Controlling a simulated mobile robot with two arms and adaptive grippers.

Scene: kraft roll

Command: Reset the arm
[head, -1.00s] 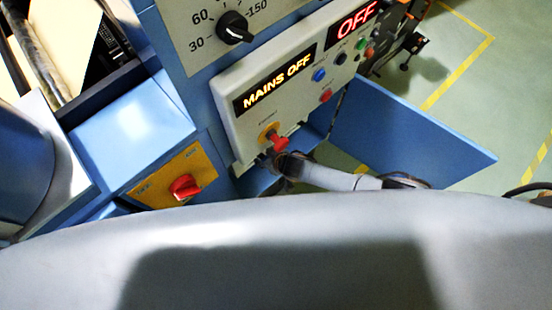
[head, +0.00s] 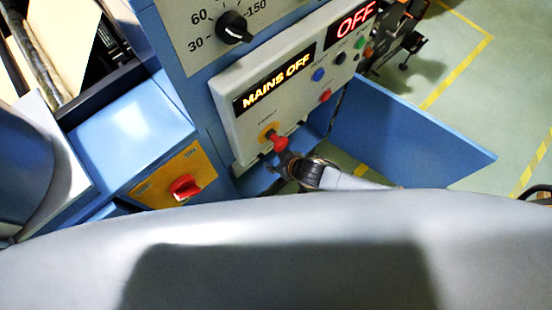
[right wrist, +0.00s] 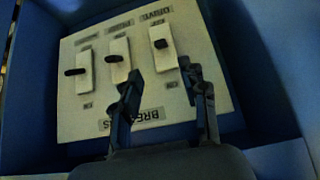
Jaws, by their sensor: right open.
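In the right wrist view, a pale panel (right wrist: 152,101) marked "BRE…S", part of its label hidden by a finger, carries three white switches with black levers: left (right wrist: 85,86), middle (right wrist: 121,73) and right (right wrist: 166,57). A label by the right one looks like "DRIVE". I cannot tell which way the levers are set. My right gripper (right wrist: 160,74) is open and empty, its fingers in front of the panel's lower right part; contact cannot be judged. In the head view it (head: 283,163) is just below the control box (head: 225,115). My left gripper is not in view.
The control box reads "MAINS OFF" (head: 275,84) and "OFF" (head: 356,20). A red knob (head: 279,143) sticks out close above my right gripper. A red rotary switch (head: 184,187) is to the left. A blue plate (head: 410,135) stands right; green floor lies beyond.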

